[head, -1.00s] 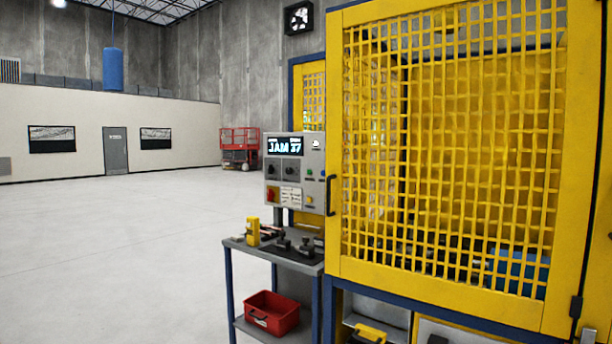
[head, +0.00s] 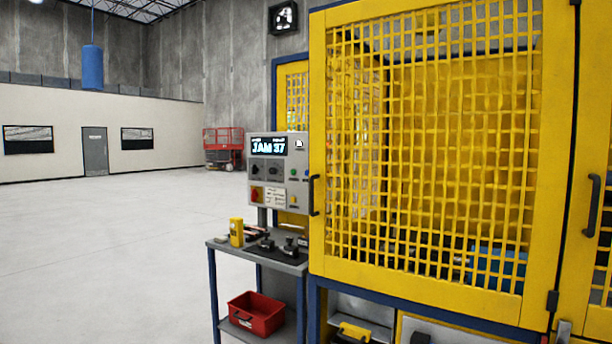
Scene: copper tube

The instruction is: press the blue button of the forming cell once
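The forming cell is a yellow mesh-fenced enclosure (head: 318,150) with blue posts, filling the right half of the head view. Its grey control panel (head: 277,204) stands at the cell's left edge, above a small table. The panel's display (head: 269,146) reads "JAM 37". A small blue button (head: 306,180) shows near the panel's right edge, with a green button (head: 293,172) close by to its left. Neither of my grippers is in view.
A blue-legged table (head: 220,246) below the panel holds a yellow device (head: 236,232) and dark tools. A red bin (head: 256,313) sits on its lower shelf. Open grey floor (head: 100,250) lies to the left. A red lift (head: 223,147) stands far back.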

